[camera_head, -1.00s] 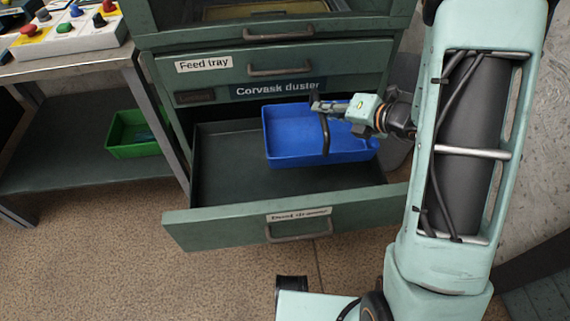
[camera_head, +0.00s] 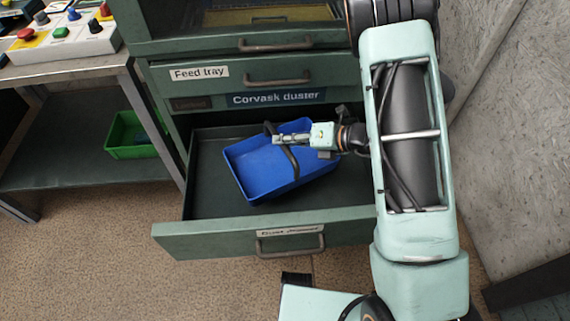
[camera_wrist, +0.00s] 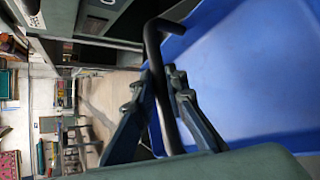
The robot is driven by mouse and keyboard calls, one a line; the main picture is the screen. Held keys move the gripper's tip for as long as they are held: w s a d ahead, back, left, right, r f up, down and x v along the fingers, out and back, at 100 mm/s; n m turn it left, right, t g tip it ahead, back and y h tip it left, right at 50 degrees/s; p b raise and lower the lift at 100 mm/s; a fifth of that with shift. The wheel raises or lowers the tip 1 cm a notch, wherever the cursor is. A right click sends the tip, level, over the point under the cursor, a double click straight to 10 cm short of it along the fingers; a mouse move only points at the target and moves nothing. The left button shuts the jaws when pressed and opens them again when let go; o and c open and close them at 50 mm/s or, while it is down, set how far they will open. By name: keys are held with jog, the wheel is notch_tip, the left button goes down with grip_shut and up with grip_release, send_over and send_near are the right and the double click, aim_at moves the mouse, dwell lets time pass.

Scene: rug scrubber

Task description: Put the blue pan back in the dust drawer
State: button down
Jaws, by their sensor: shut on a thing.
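The blue pan (camera_head: 262,178) is in the head view, turned at an angle over the pulled-out dust drawer (camera_head: 205,205). It lies within the drawer's outline; I cannot tell whether it touches the floor of the drawer. My gripper (camera_head: 279,138) comes in from the right and is shut on the pan's dark bar handle. In the wrist view the two fingers (camera_wrist: 160,85) close around the black handle (camera_wrist: 158,60), with the pan's blue inside (camera_wrist: 250,75) to the right. The pan looks empty.
The feed tray drawer (camera_head: 235,75) above is shut. A steel bench (camera_head: 70,66) with a button box (camera_head: 65,38) stands at the left, and a green bin (camera_head: 130,137) sits on its lower shelf. A grey wall is at the right.

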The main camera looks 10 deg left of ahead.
aim_at(284, 165)
jog(key=shift+f+b, duration=0.85)
jog(key=shift+f, duration=2.55)
jog(key=shift+f, duration=0.2)
jog(key=c, duration=1.9)
grip_release()
jog(key=shift+c, duration=0.2)
jog(key=shift+r, duration=0.1)
jog(key=shift+d+r, duration=0.2)
jog(key=p+v, duration=0.2)
jog(key=v, duration=0.9)
jog(key=shift+s+d, duration=0.15)
jog(key=shift+d, duration=0.1)
